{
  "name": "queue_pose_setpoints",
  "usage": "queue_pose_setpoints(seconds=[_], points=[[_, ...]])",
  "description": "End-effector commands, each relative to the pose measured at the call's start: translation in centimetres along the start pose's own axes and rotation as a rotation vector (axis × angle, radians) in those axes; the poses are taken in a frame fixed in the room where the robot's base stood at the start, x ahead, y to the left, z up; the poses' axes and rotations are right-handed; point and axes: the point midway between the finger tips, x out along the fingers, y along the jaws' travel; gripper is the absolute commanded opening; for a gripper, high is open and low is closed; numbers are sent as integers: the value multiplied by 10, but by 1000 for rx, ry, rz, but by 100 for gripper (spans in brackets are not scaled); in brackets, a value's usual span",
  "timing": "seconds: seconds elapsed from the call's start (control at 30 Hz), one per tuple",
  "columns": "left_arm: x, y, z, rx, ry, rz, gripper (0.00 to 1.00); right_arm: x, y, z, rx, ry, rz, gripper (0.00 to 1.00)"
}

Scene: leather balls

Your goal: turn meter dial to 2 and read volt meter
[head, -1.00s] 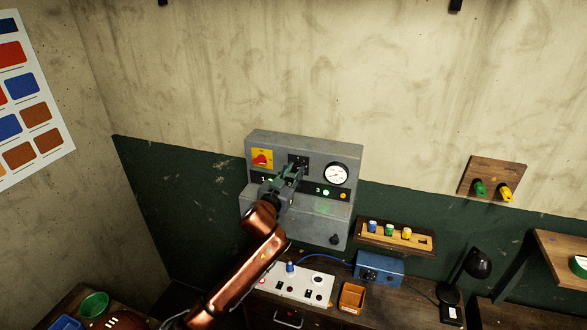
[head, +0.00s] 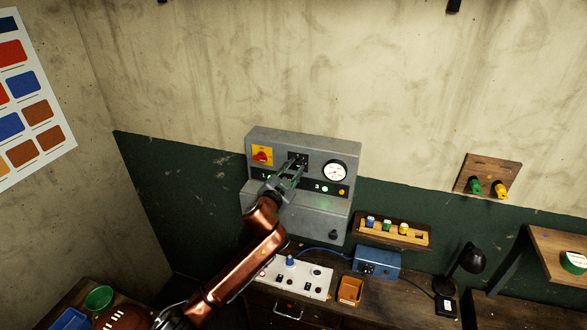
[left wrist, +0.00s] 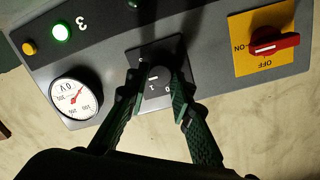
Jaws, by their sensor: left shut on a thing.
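The black meter dial (left wrist: 158,77) on its dark plate shows in the left wrist view, with marks 1 and 0 beside it. My left gripper (left wrist: 157,90) has its green-black fingers on both sides of the dial and is shut on it; it also shows in the head view (head: 293,168). The fingers partly cover the plate. The round white volt meter (left wrist: 75,98) has a red needle off centre; it also shows in the head view (head: 334,172). The exact reading is too small to tell. My right gripper is out of view.
The grey panel (head: 320,220) bears a red switch (left wrist: 272,42) on a yellow plate, a lit green lamp (left wrist: 62,32) beside a 3, and a yellow lamp (left wrist: 29,48).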

Motion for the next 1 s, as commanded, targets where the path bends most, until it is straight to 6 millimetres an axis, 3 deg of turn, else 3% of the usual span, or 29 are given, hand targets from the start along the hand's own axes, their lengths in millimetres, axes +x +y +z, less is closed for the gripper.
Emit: queue_pose_setpoints(seconds=[0.23, 0.27, 0.5, 0.83, 1.0], points=[[0, 0, 0, 0, 1, 0, 0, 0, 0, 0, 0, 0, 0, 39], [0, 0, 0, 0, 1, 0, 22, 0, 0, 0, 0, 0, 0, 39], [0, 0, 0, -1, 1, 0, 38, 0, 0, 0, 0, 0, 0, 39], [-2, 0, 0, -1, 0, 0, 39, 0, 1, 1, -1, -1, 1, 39], [-19, 0, 0, -2, 1, 0, 39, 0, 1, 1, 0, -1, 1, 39]])
